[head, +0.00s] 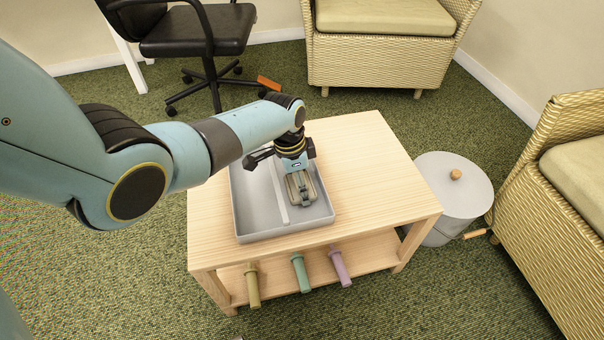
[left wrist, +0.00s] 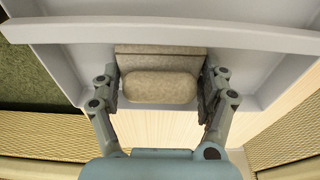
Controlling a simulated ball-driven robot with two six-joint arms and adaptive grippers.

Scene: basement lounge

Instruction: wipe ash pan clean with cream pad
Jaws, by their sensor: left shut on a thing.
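The ash pan (head: 257,208) is a shallow grey tray on the wooden table, with a thin divider running along its length. It also shows in the left wrist view (left wrist: 72,58). My left gripper (head: 302,196) points down into the pan's right compartment. It is shut on the cream pad (left wrist: 160,87), a beige block with a rounded grip, held between the two fingers. The pad is low in the pan, near one wall; whether it touches the floor I cannot tell. No clear ash marks show. My right gripper is in neither view.
The light wooden table (head: 372,165) has free top to the right of the pan. Three coloured handles, olive (head: 253,286), green (head: 300,272) and mauve (head: 340,267), stick out from its lower shelf. A grey lidded bin (head: 452,190) stands at right, near wicker chairs (head: 560,215).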

